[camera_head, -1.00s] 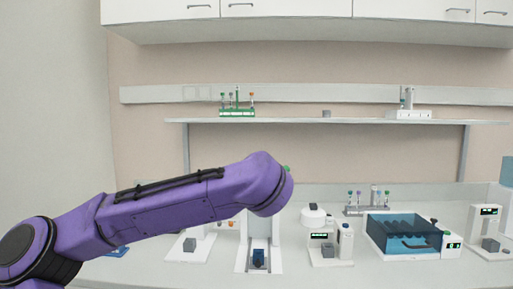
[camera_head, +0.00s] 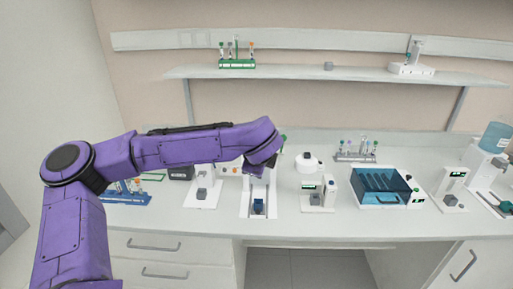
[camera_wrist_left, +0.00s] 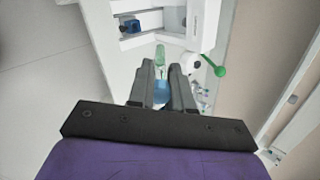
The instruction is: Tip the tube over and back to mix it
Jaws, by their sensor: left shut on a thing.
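In the left wrist view, my left gripper (camera_wrist_left: 162,72) is shut on a clear, greenish tube (camera_wrist_left: 160,56). Blue shows low between the fingers, and I cannot tell whether it is liquid in the tube. One end of the tube sticks out past the fingertips; the rest is hidden by the fingers. In the head view my left arm reaches in from the left above the counter, and its wrist hides most of the gripper and the tube. My right gripper is not in view.
A white device (camera_head: 258,185) with a blue block (camera_head: 258,207) stands below my left wrist. A green-knobbed lever (camera_wrist_left: 218,70) shows close by. Along the counter are a grey tube rack (camera_head: 355,156), a blue-lidded box (camera_head: 380,187) and a blue rack (camera_head: 130,198). A shelf (camera_head: 300,72) runs behind.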

